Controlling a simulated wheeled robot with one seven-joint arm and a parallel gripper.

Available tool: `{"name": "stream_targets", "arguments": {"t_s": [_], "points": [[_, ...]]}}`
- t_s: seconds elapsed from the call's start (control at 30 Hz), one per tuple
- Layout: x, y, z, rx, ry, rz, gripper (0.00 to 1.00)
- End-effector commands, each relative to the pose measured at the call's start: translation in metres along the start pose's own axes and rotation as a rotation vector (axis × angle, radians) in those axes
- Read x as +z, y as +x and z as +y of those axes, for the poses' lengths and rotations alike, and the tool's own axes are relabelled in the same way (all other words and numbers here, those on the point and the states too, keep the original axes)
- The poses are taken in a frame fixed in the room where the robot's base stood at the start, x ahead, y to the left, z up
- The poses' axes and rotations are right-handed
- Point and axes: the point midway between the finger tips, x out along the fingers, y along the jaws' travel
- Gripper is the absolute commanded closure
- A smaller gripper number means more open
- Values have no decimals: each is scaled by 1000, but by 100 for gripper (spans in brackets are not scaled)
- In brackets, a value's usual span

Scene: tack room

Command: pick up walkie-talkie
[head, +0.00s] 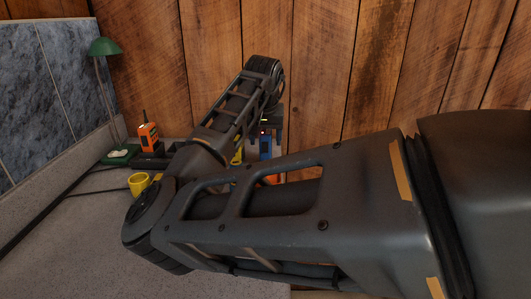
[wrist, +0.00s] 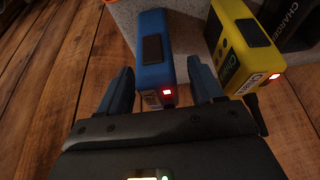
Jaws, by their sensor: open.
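A blue boxy device (wrist: 152,50) with a dark panel and a lit red light stands between the two open fingers of my gripper (wrist: 160,68) in the wrist view, with no clear contact. It also shows in the head view (head: 265,147), partly behind my arm. A similar yellow device (wrist: 238,42) with a red light stands just right of the right finger. An orange walkie-talkie (head: 148,136) with a black antenna stands upright at the back left in the head view. I cannot tell for sure whether the blue and yellow devices are walkie-talkies too.
A black box lettered "CHARGER" (wrist: 290,18) is beyond the yellow device. A green lamp (head: 104,47) and a yellow mug (head: 138,184) stand on the grey counter (head: 85,240). A plank wall (head: 330,70) rises behind. My arm hides much of the counter.

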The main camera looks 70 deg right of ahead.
Motion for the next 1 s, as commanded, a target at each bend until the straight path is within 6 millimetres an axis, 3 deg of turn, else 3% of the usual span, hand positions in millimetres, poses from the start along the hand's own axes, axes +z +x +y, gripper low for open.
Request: {"name": "stream_targets", "arguments": {"t_s": [0.2,0.87,1.0], "points": [[0,0,0,0,0,1,36],[0,0,0,1,0,1,99],[0,0,0,1,0,1,100]]}}
